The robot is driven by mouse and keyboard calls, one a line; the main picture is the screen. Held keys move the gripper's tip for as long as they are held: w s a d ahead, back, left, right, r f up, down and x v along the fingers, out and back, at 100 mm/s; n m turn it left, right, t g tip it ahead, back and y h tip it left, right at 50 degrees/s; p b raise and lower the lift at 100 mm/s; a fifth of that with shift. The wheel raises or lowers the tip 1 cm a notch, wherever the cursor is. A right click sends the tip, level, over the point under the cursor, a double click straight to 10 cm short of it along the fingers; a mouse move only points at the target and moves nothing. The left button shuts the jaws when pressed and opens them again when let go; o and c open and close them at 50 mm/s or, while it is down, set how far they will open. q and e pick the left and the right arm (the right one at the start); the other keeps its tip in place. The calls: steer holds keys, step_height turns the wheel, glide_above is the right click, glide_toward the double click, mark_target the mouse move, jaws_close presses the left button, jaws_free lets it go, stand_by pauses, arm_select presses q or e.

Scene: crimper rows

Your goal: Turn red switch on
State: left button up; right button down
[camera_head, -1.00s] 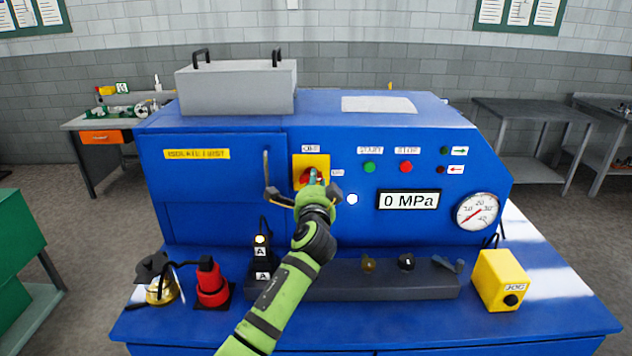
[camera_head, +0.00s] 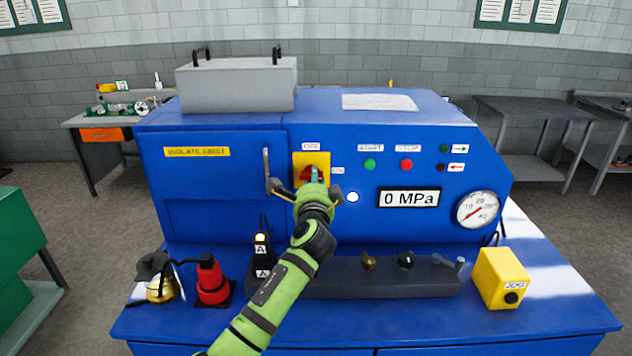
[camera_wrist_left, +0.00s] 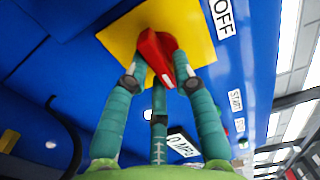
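The red switch (camera_wrist_left: 155,52) is a rotary knob on a yellow plate (camera_head: 299,158) on the blue machine's front panel. An "OFF" label (camera_head: 311,147) is above the plate, and a small label, too small to read surely, is at its right. My left gripper (camera_head: 314,178) reaches up to the switch. In the left wrist view its teal fingers (camera_wrist_left: 159,75) close around the knob, one tip against each side and a third tip partly hidden behind the knob's lower end. The knob's exact setting is hard to tell. My right gripper is not in view.
A vertical handle (camera_head: 266,165) is just left of the switch. Green (camera_head: 370,165) and red (camera_head: 406,165) buttons, a "0 MPa" display (camera_head: 409,199) and a gauge (camera_head: 478,211) are to the right. A red device (camera_head: 212,284) and a yellow box (camera_head: 501,281) stand on the blue ledge.

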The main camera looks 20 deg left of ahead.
arm_select(q)
steer(key=shift+o, duration=0.4)
steer(key=shift+w+a+r, duration=0.2)
steer(key=shift+w+a, duration=0.05)
steer(key=shift+a, duration=0.05)
steer(key=shift+f, duration=0.15)
steer(key=v, duration=1.2)
